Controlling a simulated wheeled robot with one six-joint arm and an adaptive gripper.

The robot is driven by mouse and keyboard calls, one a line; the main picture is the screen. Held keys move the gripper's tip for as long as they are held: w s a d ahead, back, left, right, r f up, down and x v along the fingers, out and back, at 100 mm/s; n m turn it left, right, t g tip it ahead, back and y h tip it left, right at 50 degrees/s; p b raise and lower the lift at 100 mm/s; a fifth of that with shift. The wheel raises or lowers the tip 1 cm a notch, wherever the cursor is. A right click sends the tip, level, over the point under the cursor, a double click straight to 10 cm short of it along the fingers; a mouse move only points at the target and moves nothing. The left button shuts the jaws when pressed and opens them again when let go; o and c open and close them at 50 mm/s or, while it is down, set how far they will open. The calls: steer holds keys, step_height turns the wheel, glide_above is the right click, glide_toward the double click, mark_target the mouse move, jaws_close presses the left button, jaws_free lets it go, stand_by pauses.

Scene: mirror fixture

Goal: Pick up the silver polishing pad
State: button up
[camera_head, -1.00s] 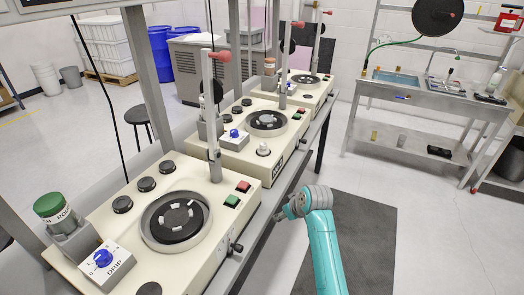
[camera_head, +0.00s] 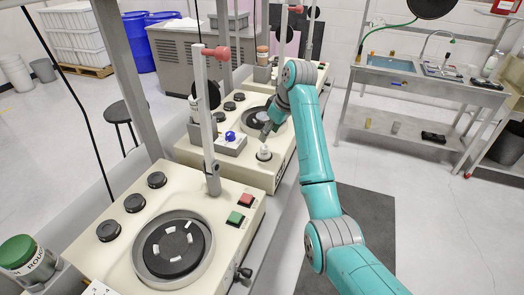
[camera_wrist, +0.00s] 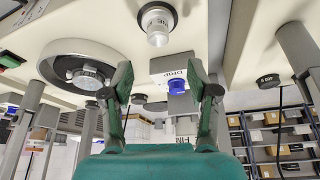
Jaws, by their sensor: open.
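I cannot tell for sure which piece is the silver polishing pad. A small silver-white knobbed piece (camera_head: 264,153) stands upright on a dark ring at the near corner of the middle machine. It seems to be the piece (camera_wrist: 158,24) at the top of the wrist view. Another silver round piece (camera_wrist: 88,77) shows by the pale dish rim at left in the wrist view. My gripper (camera_head: 268,131) hangs just above and behind the knobbed piece in the head view. Its fingers (camera_wrist: 158,80) are spread with nothing between them.
The middle machine (camera_head: 188,152) carries a box with a blue knob (camera_head: 230,136) left of my gripper. The near machine (camera_head: 125,240) has an upright post (camera_head: 208,125). A sink bench (camera_head: 430,88) stands at the right. The dark floor mat (camera_head: 372,222) is clear.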

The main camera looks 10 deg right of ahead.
mark_target(263, 149)
steer(key=x, duration=0.3)
steer(key=shift+d+x, duration=0.15)
steer(key=shift+x, duration=1.2)
steer(key=shift+d+x, duration=0.15)
steer(key=shift+x, duration=1.25)
steer(key=shift+s+f, duration=0.1)
steer(key=shift+s, duration=0.05)
jaws_close()
